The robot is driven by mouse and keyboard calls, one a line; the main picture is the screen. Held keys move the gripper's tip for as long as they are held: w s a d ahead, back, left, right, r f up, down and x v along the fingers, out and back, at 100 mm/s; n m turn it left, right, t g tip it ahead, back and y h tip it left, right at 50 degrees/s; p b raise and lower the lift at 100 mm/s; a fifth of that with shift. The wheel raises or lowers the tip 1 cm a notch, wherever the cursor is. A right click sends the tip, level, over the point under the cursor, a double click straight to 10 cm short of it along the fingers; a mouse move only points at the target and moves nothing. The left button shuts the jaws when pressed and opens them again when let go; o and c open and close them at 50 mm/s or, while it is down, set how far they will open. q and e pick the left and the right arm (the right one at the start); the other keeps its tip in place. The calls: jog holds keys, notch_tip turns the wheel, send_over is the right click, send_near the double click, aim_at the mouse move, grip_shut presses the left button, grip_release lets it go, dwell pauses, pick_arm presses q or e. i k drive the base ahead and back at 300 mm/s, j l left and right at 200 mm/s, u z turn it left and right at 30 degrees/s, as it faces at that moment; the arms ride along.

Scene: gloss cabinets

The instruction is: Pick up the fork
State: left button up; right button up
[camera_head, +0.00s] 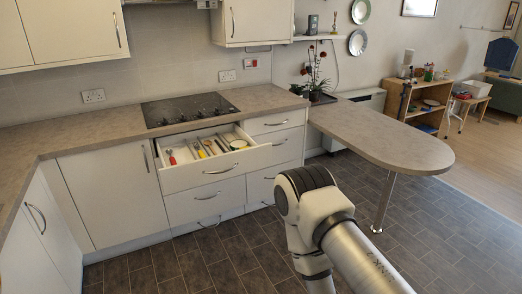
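The top drawer (190,178) under the hob is pulled open. Several utensils lie in its compartments. A red-handled utensil (172,157) lies near the left end. Slim utensils, some with yellowish parts, lie in the middle, and a pale round item (239,144) lies at the right. They are too small for me to tell which one is the fork. One of my arms reaches in from the bottom right, in front of the cabinets and apart from the drawer. Neither gripper shows in the view.
A black hob (189,109) sits on the worktop above the drawer. A rounded peninsula counter (385,138) on a metal leg (384,203) extends to the right. The dark tiled floor (180,268) in front of the drawers is clear, apart from my arm at the right.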

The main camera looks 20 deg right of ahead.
aim_at(201, 152)
jog(key=z, duration=0.35)
jog(key=i+j, duration=0.4)
jog(key=i, duration=0.15)
jog(key=i+j+z, duration=0.1)
jog(key=i+j, duration=0.25)
jog(key=i, duration=0.25)
jog(key=i+j, duration=0.45)
jog(key=i+z, duration=0.05)
jog(key=i, duration=0.05)
